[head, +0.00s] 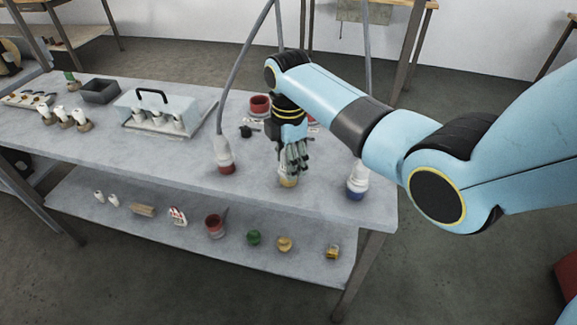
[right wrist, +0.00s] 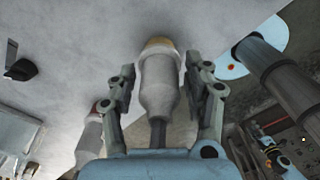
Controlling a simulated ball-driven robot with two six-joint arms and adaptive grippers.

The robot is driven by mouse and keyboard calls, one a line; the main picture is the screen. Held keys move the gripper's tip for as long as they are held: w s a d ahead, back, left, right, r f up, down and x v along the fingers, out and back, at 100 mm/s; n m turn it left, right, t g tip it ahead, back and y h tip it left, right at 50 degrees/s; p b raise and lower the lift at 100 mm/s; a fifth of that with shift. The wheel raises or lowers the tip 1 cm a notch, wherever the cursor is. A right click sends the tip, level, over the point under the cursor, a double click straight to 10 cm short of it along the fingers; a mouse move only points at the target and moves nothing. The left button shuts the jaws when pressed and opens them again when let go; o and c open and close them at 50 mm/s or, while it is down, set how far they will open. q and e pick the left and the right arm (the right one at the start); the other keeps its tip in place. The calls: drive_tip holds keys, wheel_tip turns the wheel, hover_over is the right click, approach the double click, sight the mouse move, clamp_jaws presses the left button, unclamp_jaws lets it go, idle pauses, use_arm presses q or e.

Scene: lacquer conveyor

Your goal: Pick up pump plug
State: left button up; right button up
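A white pump plug with a yellow end (head: 288,182) stands on the bench top below my right gripper (head: 293,165). In the right wrist view this plug (right wrist: 159,85) lies between the two fingers of the gripper (right wrist: 160,70), its ochre end past the fingertips. Only narrow gaps show beside it, and I cannot tell whether the fingers touch it. A plug with a red end (head: 226,160) stands to its left, a plug with a blue end (head: 357,182) to its right, both on grey cables. My left gripper is out of view.
A clear case with a black handle (head: 160,115), a dark tray (head: 100,91) and white bulb-like parts (head: 64,117) stand on the left of the bench (head: 185,180). A red pot (head: 260,105) stands behind the plugs. The lower shelf (head: 120,225) holds several small items.

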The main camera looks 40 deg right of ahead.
drive_tip(key=c, duration=0.9)
clamp_jaws()
drive_tip(key=shift+r, duration=0.1)
